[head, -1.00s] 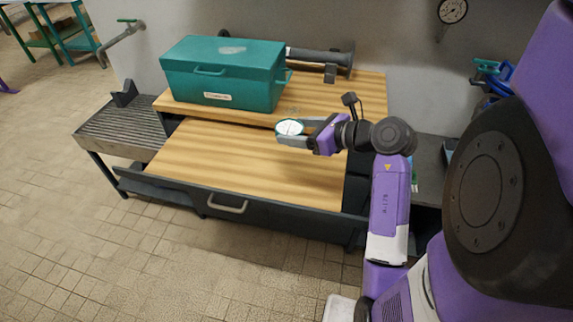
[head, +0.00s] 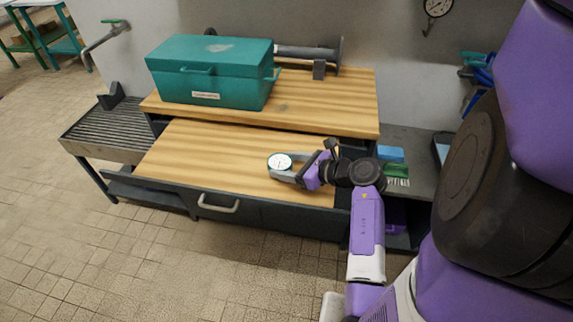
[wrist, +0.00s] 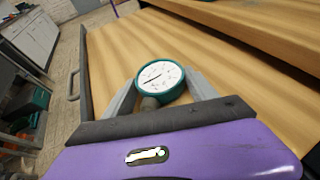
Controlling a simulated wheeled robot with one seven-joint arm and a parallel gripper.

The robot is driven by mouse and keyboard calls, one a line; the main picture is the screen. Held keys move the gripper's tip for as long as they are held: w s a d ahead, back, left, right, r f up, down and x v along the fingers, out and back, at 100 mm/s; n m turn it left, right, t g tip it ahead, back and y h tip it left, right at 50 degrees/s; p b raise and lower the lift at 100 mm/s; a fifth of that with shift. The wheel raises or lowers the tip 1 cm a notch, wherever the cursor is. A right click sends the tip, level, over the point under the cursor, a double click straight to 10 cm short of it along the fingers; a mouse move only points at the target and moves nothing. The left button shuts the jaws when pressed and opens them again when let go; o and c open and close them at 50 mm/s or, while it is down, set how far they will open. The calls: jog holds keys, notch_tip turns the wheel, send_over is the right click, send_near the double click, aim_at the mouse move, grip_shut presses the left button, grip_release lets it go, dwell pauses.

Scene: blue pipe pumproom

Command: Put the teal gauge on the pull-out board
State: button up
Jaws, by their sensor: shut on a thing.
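The teal gauge (head: 281,162), with a round white dial and a teal rim, is between the fingers of my gripper (head: 287,170). In the wrist view the gauge (wrist: 161,78) shows dial up, with both grey fingers closed on its lower part. My gripper holds it over the right part of the pull-out board (head: 205,150), a wooden surface drawn out below the bench top. I cannot tell whether the gauge touches the board. The board (wrist: 115,50) also fills much of the wrist view.
A teal toolbox (head: 210,75) and a dark pipe piece (head: 315,55) stand on the bench top behind the board. A slatted rack (head: 100,130) is at the left. The left and middle of the board are clear. A blue box and green brush (head: 396,170) lie to the right.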

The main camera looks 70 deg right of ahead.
jog(key=shift+f, duration=0.1)
jog(key=o, duration=1.6)
